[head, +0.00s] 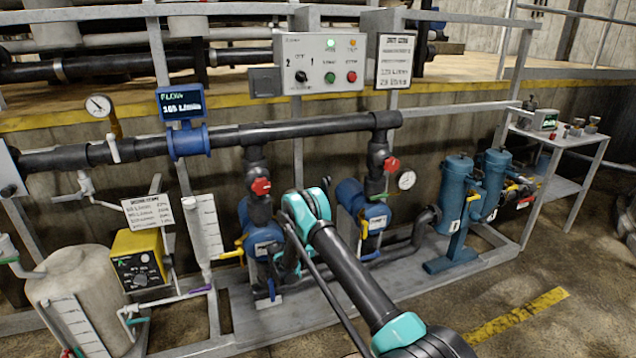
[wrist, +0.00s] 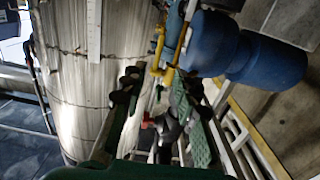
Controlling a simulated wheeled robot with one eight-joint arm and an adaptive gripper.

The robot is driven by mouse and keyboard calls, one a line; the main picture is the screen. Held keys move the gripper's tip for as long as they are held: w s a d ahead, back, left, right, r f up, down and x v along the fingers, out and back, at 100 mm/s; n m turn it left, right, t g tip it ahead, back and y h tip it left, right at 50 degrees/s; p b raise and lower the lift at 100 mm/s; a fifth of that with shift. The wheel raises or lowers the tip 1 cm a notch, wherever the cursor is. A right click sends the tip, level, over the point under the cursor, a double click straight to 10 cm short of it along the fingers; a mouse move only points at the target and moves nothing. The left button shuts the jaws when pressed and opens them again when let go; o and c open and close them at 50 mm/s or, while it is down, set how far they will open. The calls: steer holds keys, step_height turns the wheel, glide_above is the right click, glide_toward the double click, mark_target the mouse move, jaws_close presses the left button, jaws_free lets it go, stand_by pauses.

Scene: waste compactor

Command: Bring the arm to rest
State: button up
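My arm reaches from the lower right of the head view toward the pumps. My gripper is mostly hidden there behind my arm link and elbow; some teal parts show by the left pump (head: 262,240). In the wrist view my gripper (wrist: 158,82) has its two dark fingers apart, with nothing visibly held between them. A yellow handle (wrist: 158,48) and a blue body (wrist: 265,60) lie just beyond the fingertips. I cannot tell whether the fingers touch anything.
A control box (head: 320,62) with a lit green lamp hangs above. A blue flow meter (head: 182,103) sits on the black pipe. A yellow dosing unit (head: 138,260) and tank (head: 80,290) stand left, blue filters (head: 455,195) right. Floor at the lower right is clear.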

steer(key=s+d+r+n+g+y, duration=0.15)
steer(key=d+r+n+y, duration=0.25)
steer(key=d+r, duration=0.45)
steer(key=s+d+r+n+y, duration=0.4)
steer(key=s+r, duration=0.5)
steer(key=s, duration=0.1)
steer(key=s+a+n+y, duration=0.2)
steer(key=s+n+y, duration=0.1)
steer(key=s, duration=1.3)
steer(key=s+a+n+y, duration=0.2)
steer(key=s+y, duration=0.4)
steer(key=s, duration=1)
steer(key=shift+a+r+n, duration=0.2)
steer(key=shift+a+n, duration=0.1)
steer(key=shift+n, duration=0.3)
